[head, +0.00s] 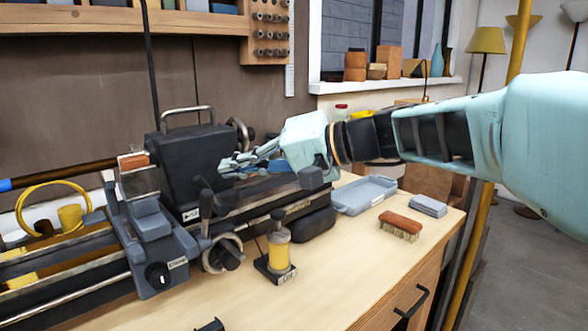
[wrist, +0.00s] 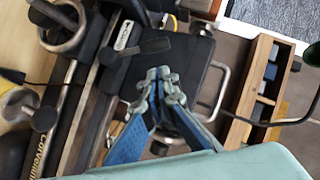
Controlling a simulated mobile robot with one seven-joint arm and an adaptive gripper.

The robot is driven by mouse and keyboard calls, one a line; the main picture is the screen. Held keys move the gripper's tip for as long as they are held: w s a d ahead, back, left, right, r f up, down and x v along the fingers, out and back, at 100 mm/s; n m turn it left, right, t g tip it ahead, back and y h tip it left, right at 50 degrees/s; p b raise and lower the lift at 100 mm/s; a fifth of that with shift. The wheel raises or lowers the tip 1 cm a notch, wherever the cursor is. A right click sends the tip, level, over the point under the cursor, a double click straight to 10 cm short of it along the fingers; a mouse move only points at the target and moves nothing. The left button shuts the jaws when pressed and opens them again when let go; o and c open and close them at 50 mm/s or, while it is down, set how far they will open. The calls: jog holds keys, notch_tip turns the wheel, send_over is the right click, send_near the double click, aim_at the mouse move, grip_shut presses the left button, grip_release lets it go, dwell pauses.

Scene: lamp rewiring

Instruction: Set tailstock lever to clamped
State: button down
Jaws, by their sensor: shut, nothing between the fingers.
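The lathe's black boxy housing (head: 185,165) with a metal carry handle stands on the bed. A dark lever (wrist: 145,47) lies beside a small white label (wrist: 125,35) in the wrist view. It appears as a dark arm with a rounded end (head: 205,198) in the head view, near the label (head: 190,214). The label's words are too small to read, so the lever's setting is unclear. My gripper (head: 228,167) is shut and empty above the housing's right side. In the wrist view its fingertips (wrist: 160,77) meet just below the lever, apart from it in the picture.
The front bench top is mostly clear.

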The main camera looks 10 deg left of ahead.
jog(key=w+p+v, duration=0.1)
jog(key=v, duration=1)
jog(key=shift+d, duration=0.1)
